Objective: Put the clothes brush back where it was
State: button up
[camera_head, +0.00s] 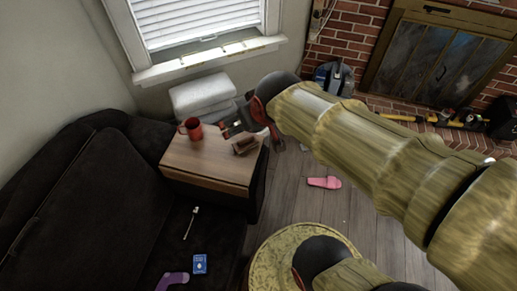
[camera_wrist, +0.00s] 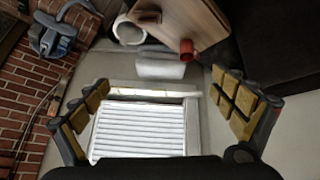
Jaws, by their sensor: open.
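A brown block-like thing, which looks like the clothes brush (camera_head: 244,146), lies at the right end of the wooden side table (camera_head: 190,165). In the wrist view a brown and dark shape at the top edge may be the same brush (camera_wrist: 147,17). A red mug (camera_head: 192,128) stands on the table to the left of the brush, and it also shows in the wrist view (camera_wrist: 187,48). My gripper (camera_head: 250,128) is above the table's back right corner, apart from the brush as far as I can tell. Its fingers are spread wide and empty in the wrist view (camera_wrist: 162,88).
A dark sofa (camera_head: 100,195) is beside the table, with a blue card pack (camera_head: 200,264) and a purple sock (camera_head: 173,281) on it. A white block (camera_head: 203,97) stands under the window. A pink slipper (camera_head: 324,182) lies on the otherwise fairly open floor. A brick fireplace is at upper right.

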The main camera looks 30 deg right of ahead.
jog(key=s+a+r, duration=0.1)
jog(key=s+a, duration=0.1)
jog(key=s, duration=0.3)
jog(key=s+a+r+g+y, duration=0.1)
jog(key=s+a, duration=0.1)
jog(key=s, duration=0.4)
jog(key=shift+s+r, duration=0.25)
jog(key=shift+r, duration=0.1)
dwell(0.4)
